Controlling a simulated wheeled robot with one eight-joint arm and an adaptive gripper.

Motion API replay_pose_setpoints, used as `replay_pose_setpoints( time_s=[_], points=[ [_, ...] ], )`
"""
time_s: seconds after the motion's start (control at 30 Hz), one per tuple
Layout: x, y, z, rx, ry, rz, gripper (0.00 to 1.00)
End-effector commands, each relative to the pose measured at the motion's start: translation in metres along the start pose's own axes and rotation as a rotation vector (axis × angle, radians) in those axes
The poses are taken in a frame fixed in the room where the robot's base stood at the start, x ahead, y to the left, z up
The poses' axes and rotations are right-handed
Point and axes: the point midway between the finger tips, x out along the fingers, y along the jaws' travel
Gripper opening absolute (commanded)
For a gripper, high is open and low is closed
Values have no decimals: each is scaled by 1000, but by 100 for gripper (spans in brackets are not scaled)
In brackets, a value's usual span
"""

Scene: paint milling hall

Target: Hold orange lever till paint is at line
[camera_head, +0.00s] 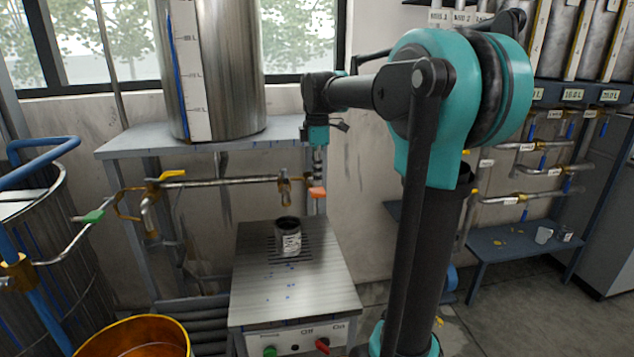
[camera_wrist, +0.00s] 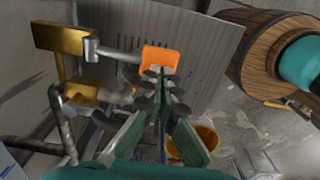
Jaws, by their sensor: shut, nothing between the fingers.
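The orange lever (camera_head: 318,193) sits at the right end of the spout pipe, and it also shows in the wrist view (camera_wrist: 160,58). My gripper (camera_head: 318,178) points down just above the lever. In the wrist view its shut, empty fingertips (camera_wrist: 162,74) overlap the near edge of the lever; I cannot tell whether they touch it. A dark open can with a pale label (camera_head: 290,243) stands below the brass spout (camera_head: 284,190). The can's inside looks dark; neither paint level nor line can be made out.
A steel tank (camera_head: 232,70) with a level scale stands on the shelf (camera_head: 118,148). The slatted bench (camera_head: 298,300) has red and green controls. A yellow-handled valve (camera_head: 172,174), a green-handled valve (camera_head: 92,216) and an orange bucket (camera_head: 135,335) are at left. A low blue table (camera_head: 500,245) is at right.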

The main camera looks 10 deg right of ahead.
Motion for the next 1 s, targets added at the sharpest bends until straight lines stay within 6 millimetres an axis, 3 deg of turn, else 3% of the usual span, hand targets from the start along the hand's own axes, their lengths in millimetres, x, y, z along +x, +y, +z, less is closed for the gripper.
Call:
replay_pose_setpoints(
  time_s=[0.2,0.67,1.0],
  points=[
    [15,0,0,0,0,0,0],
    [18,-1,0,0,0,18,0],
    [43,-9,0,0,0,250,0]
  ],
)
